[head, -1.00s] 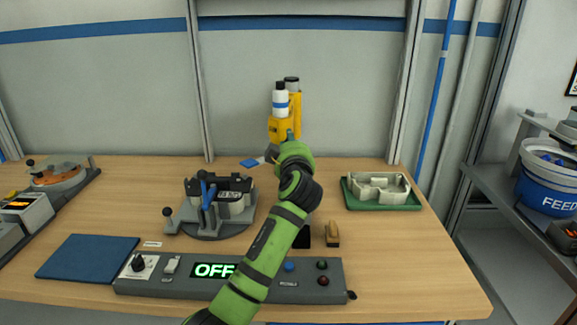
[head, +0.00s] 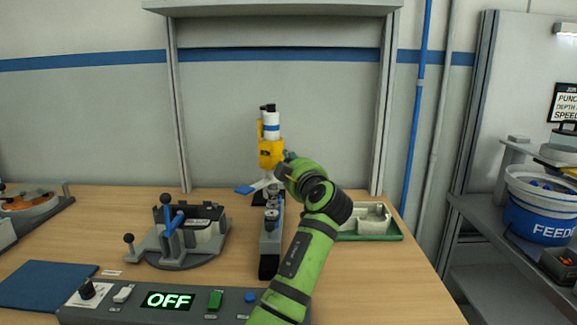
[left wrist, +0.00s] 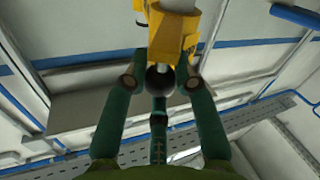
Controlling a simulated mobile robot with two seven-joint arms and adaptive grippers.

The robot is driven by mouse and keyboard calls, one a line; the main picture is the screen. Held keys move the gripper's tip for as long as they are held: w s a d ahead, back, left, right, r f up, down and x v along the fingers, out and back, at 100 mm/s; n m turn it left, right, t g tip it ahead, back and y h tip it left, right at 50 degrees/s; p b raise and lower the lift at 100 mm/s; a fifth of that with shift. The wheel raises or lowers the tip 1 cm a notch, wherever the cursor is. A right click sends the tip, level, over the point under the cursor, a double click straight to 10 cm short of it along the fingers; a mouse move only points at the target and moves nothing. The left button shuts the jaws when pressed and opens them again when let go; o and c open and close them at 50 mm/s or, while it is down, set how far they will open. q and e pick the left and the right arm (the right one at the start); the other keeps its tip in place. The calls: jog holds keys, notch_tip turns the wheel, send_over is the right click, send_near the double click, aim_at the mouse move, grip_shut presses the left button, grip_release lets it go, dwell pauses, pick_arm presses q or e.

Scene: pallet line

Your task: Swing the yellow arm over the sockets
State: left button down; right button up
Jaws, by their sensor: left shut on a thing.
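The yellow arm (head: 269,153), with a white blue-banded cylinder, stands upright at the back middle of the bench. The sockets (head: 272,213) are round pieces on a long grey block in front of it; my forearm partly covers the block's right side. My left gripper (head: 288,158) is at the yellow arm's lower right side, its fingers mostly hidden behind my wrist. In the left wrist view the fingers (left wrist: 160,82) close from both sides on a dark round part below the yellow body (left wrist: 172,38). My right gripper is in no view.
A grey fixture with a blue lever (head: 180,240) stands left of the sockets. A control panel (head: 105,314) reading OFF lies at the front. A green tray (head: 390,233) with a pale part lies at right, partly behind my arm. A blue mat (head: 45,285) lies front left.

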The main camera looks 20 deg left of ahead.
pick_arm(q)
jog(key=c, duration=1.1)
grip_release()
jog(key=shift+d+r, duration=0.2)
jog(key=shift+r, duration=0.25)
jog(key=shift+o, duration=0.6)
jog(key=shift+w+d+f, duration=0.1)
jog(key=shift+w+f, duration=0.1)
jog(key=v, duration=0.7)
jog(key=shift+s, duration=0.25)
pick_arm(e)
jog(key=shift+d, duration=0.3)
pick_arm(q)
jog(key=shift+d, duration=0.1)
